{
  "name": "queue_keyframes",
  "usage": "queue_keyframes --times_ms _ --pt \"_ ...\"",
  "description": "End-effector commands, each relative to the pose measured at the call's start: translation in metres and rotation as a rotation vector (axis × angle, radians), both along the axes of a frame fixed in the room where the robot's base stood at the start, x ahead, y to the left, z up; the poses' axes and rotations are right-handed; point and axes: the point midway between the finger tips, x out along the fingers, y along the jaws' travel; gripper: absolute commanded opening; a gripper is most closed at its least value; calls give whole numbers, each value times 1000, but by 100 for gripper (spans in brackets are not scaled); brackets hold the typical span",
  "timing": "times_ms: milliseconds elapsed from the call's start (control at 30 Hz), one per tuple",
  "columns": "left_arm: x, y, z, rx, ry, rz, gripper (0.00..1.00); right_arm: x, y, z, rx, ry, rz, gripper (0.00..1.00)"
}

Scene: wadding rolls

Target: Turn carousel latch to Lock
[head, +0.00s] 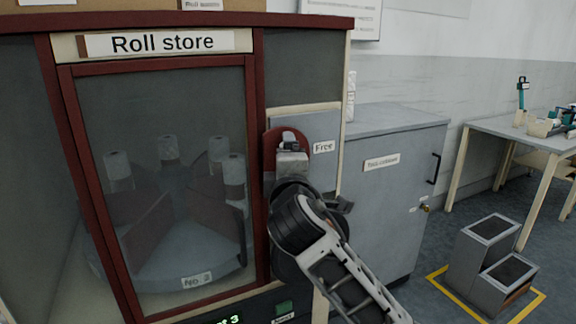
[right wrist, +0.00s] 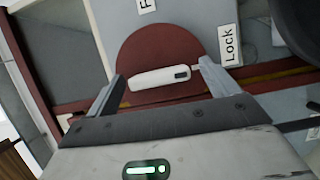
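The carousel latch (head: 288,137) is a pale handle on a dark red round plate, right of the Roll store door. In the right wrist view the latch handle (right wrist: 158,78) lies nearly level across the plate (right wrist: 150,49), its dark-marked end to the right, on the side of the Lock label (right wrist: 229,45). The Free label (head: 323,146) is right of the plate in the head view. My right gripper (right wrist: 162,79) is open, one finger beyond each end of the handle, with narrow gaps visible. It hides the plate's lower part in the head view. My left gripper is not in view.
Behind the closed glass door the carousel (head: 205,262), labelled No. 2, carries several pale rolls. A grey tool cabinet (head: 390,215) stands right of the store. Farther right are grey steps (head: 490,262) and a table (head: 500,127). Some floor between is clear.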

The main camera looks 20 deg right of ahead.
Motion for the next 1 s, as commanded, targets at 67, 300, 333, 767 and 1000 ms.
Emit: queue_keyframes --times_ms 67,300,333,767,1000 --pt "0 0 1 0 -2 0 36 0 0 1 -2 -2 0 87" --pt "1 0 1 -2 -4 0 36 -14 5 0 -1 -3 2 87" --pt "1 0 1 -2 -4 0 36 -19 7 0 -1 -3 3 87" --pt "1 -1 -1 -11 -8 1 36 -114 38 1 2 -1 4 87" --pt "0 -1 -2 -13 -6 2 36 -146 48 1 0 0 2 87"
